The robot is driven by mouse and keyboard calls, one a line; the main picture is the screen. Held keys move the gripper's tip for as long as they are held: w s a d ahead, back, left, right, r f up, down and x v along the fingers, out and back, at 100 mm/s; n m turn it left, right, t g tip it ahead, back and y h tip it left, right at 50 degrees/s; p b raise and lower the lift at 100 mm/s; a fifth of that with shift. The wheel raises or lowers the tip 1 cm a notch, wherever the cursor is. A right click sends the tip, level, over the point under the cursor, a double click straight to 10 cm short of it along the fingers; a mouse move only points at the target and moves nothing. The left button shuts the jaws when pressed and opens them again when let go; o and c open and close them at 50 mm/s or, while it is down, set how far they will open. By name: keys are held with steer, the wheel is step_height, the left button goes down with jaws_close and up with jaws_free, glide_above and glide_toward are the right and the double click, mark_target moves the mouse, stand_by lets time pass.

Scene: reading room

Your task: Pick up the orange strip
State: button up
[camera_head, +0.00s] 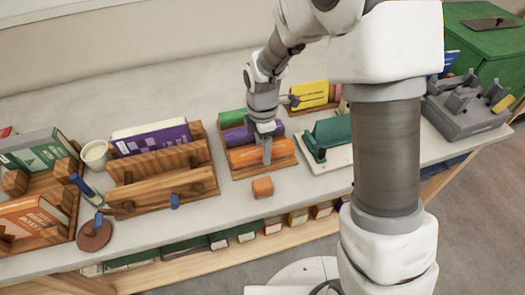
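The orange strip (283,149) lies in the front slot of a wooden rack (284,163), in front of a purple strip (236,137) and a green strip (231,117). My gripper (267,158) points down at the orange strip, its fingertips at or just in front of the strip's middle. The fingers overlap in this view, so I cannot tell whether they are open, or whether they touch the strip. They hide a small part of its middle.
A green tool on a white base (327,159) stands close on the right. A wooden book holder (163,187) and a white cup (96,154) are left. My arm blocks the right side.

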jaws_close()
steer(key=shift+r, duration=0.1)
